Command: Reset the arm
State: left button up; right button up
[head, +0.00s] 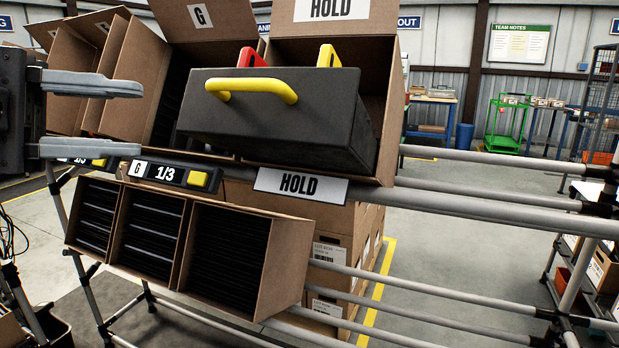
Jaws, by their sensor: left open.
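My left gripper (92,117) comes in from the left edge. Its two grey fingers are wide apart, one above the other, with nothing between them. The fingers point right, in front of the tilted cartons (130,75) at the upper left. My right gripper does not show.
A metal tube rack (480,195) bears the cartons. Lower cartons (285,265) hold black slats. Open floor lies to the right.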

pick_arm(q)
jog(key=w+d+f+n+t+h+p, duration=0.3)
jog(key=w+f+n+h, duration=0.2)
jog(key=w+f+h, duration=0.15)
jog(key=w+a+f+n+t+y+p, duration=0.1)
jog(key=w+a+f+n+t+y, duration=0.1)
jog(key=f+n+t+y, duration=0.45)
jog(key=w+a+f+n+t+y+p, duration=0.15)
jog(key=f+n+t+y, duration=0.25)
jog(key=f+n, duration=0.55)
jog(key=s+a+f+n+g+y, duration=0.15)
jog(key=f+y, duration=0.25)
jog(key=f, duration=0.4)
jog(key=s+a+f+n+g+y, duration=0.1)
jog(key=s+f+n+y, duration=0.15)
jog(key=f, duration=0.55)
jog(key=s+f+g+y+p, duration=0.1)
jog(key=s+f+g, duration=0.2)
jog(key=s+f, duration=0.4)
jog(key=s+d+f+n+g+y, duration=0.1)
jog(key=s+f+g, duration=0.2)
jog(key=s+f, duration=0.4)
jog(key=shift+s+d+f+p, duration=0.25)
jog(key=shift+s+f+p, duration=0.05)
jog(key=shift+s+p, duration=0.1)
jog(key=shift+w+y, duration=0.1)
jog(key=shift+y, duration=0.15)
